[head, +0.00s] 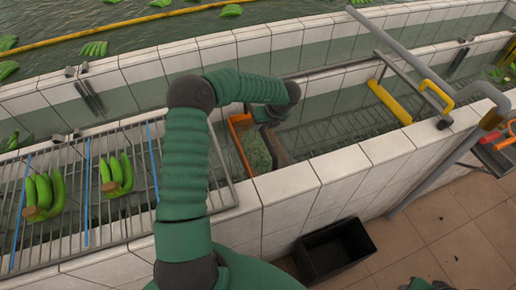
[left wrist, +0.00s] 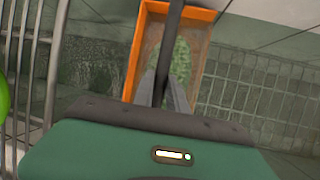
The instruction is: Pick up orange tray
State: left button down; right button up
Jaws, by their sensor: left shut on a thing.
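The orange tray (head: 234,134) sits low in the channel between the tiled walls, right of the wire rack. In the left wrist view its orange rim (left wrist: 134,58) surrounds a brownish inside with a speckled green patch (left wrist: 182,62). My left gripper (head: 267,136) reaches down over the tray from above. In the left wrist view its fingers (left wrist: 162,92) are shut on a dark bar that crosses over the tray, seemingly its handle. The finger contact is partly hidden in the head view.
Green banana bunches (head: 45,192) lie on the wire rack (head: 84,235) at left. White tiled walls (head: 290,190) edge the channel. A black crate (head: 335,250) stands on the floor.

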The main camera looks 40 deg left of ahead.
dwell(0.5)
pick_arm(q)
notch_tip(320, 180, up, 9)
jog(key=shift+a+r, duration=0.1)
jog(key=shift+a, duration=0.05)
jog(key=shift+r, duration=0.4)
jog(key=c, duration=1.8)
grip_release()
jog(key=shift+w, duration=0.1)
jog(key=shift+c, duration=0.2)
jog(key=shift+f, duration=0.1)
grip_shut()
